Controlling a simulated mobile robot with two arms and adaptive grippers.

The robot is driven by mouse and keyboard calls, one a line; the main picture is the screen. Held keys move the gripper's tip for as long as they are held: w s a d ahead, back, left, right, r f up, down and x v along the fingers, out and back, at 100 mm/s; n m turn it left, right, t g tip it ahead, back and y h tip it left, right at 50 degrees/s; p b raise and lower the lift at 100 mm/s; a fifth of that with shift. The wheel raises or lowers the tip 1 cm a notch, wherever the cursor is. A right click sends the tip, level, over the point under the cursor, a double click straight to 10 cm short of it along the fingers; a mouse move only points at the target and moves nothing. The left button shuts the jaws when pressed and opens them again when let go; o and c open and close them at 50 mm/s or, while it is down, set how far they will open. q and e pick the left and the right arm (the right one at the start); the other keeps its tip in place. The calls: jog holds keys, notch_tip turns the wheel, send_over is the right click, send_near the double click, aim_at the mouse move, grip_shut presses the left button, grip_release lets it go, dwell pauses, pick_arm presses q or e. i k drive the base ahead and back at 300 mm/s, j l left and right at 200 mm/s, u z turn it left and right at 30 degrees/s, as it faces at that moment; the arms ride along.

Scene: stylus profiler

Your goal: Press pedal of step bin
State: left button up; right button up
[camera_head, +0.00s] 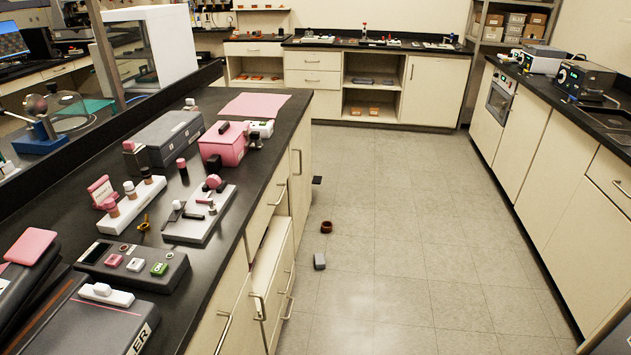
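No step bin can be clearly made out in the head view. A small dark flat piece (317,180) sticks out low beside the far end of the left counter. It may be a pedal, but it is too small to tell, and whatever it joins is hidden behind the cabinets. Neither of my grippers is in view.
The left black counter (225,103) carries instruments and small parts; a drawer (272,262) below it stands partly open. A brown ring (326,227) and a grey block (319,261) lie on the floor. The tiled aisle (420,230) is otherwise clear, with cabinets (540,165) along the right.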

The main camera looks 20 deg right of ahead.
aim_at(317, 180)
jog(key=i+l+z, duration=0.55)
jog(key=i+z, duration=0.2)
jog(key=i, duration=0.2)
jog(key=i+z, duration=0.35)
jog(key=i, duration=0.15)
jog(key=i+l, duration=0.1)
jog(key=i, duration=0.8)
jog(key=i+l+u, duration=0.1)
jog(key=i, duration=0.8)
jog(key=i+l+u, duration=0.1)
jog(key=i+u, duration=0.35)
jog(key=i+l+u, duration=0.25)
jog(key=u, duration=0.15)
jog(key=i+l+u, duration=0.65)
jog(key=l+u, duration=0.2)
jog(key=i+l+u, duration=0.15)
jog(key=l, duration=0.15)
jog(key=i+l+u, duration=0.2)
jog(key=k+l, duration=0.05)
jog(key=k, duration=0.05)
